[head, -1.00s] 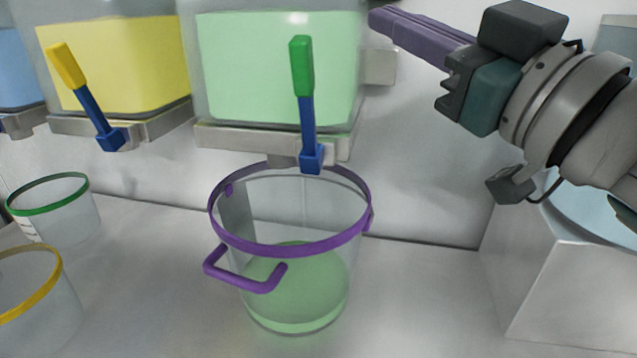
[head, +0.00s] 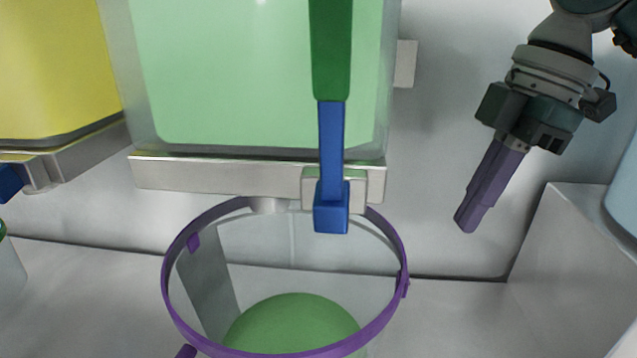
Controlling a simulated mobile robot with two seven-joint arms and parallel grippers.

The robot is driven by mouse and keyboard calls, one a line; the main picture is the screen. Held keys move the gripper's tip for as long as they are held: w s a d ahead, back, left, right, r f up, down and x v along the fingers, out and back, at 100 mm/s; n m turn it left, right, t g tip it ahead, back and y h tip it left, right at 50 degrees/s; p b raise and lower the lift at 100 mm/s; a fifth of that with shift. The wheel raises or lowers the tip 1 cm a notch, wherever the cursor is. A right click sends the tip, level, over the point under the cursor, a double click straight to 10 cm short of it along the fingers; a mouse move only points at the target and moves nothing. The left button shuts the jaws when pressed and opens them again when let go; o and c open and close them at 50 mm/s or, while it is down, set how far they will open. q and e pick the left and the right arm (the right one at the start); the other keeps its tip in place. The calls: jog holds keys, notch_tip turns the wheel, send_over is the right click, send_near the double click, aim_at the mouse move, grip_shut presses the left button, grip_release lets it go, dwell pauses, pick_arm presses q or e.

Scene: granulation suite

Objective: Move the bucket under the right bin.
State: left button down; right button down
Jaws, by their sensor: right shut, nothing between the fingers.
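The clear bucket with a purple rim (head: 398,310) stands under the bin of green material (head: 255,70), the rightmost bin in view. Green material lies in the bottom of the bucket. Its purple handle is mostly cut off at the bottom edge. The bin's lever, green above and blue below (head: 331,150), hangs down in front of the outlet, its blue tip over the bucket's mouth. My right gripper (head: 466,222) is shut and empty, pointing down to the right of the bucket and apart from it. My left gripper is not in view.
A bin of yellow material (head: 55,70) hangs at the left. A pale block (head: 585,255) stands at the right, with a bluish round vessel cut off at the edge. The bench between bucket and block is clear.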

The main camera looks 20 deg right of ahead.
aim_at(385, 286)
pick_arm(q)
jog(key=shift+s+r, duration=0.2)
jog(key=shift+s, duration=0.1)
pick_arm(e)
jog(key=w+a+f, duration=0.2)
jog(key=a+f, duration=0.4)
jog(key=f, duration=0.2)
jog(key=shift+w+a+r+p, duration=0.1)
jog(key=shift+w+a+p, duration=0.1)
jog(key=shift+a+p, duration=0.3)
jog(key=shift+w+a+p, duration=0.2)
jog(key=shift+a+p, duration=0.1)
jog(key=shift+a, duration=0.4)
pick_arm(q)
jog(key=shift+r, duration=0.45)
